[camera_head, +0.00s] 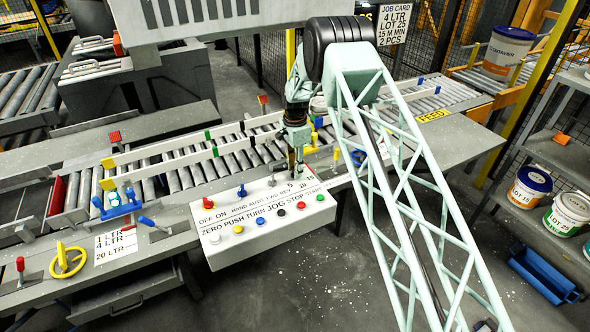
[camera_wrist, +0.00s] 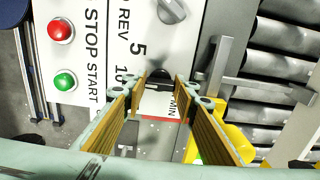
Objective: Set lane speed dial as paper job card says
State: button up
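The paper job card (camera_head: 393,22) hangs at the top right in the head view and reads 4 LTR, LOT 25, 15 M/MIN, 2 PCS. The white control panel (camera_head: 228,240) stands in front of the roller lane. My gripper (camera_head: 296,172) points down over its far right end, by the numbers 5 and 10. In the wrist view my gripper (camera_wrist: 163,85) is open, its two tan-lined fingers apart. A dark round dial (camera_wrist: 160,75) shows between the fingertips, beside 5, 10 and MIN. Its pointer and setting are not clear, and I cannot tell whether the fingers touch it.
A green START button (camera_wrist: 65,80) and a red STOP button (camera_wrist: 61,30) are on the same panel. A grey lever (camera_wrist: 222,60) stands close to the gripper. Pails (camera_head: 530,187) stand on the right shelf.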

jog(key=c, duration=0.3)
jog(key=shift+n+b, duration=0.3)
jog(key=shift+n, duration=0.3)
jog(key=n+b, duration=0.1)
jog(key=n, duration=0.3)
jog(key=shift+n+b, duration=0.3)
jog(key=shift+b, duration=0.05)
jog(key=shift+n+b, duration=0.65)
jog(key=shift+n, duration=2.45)
jog(key=o, duration=0.9)
jog(key=shift+c, duration=0.2)
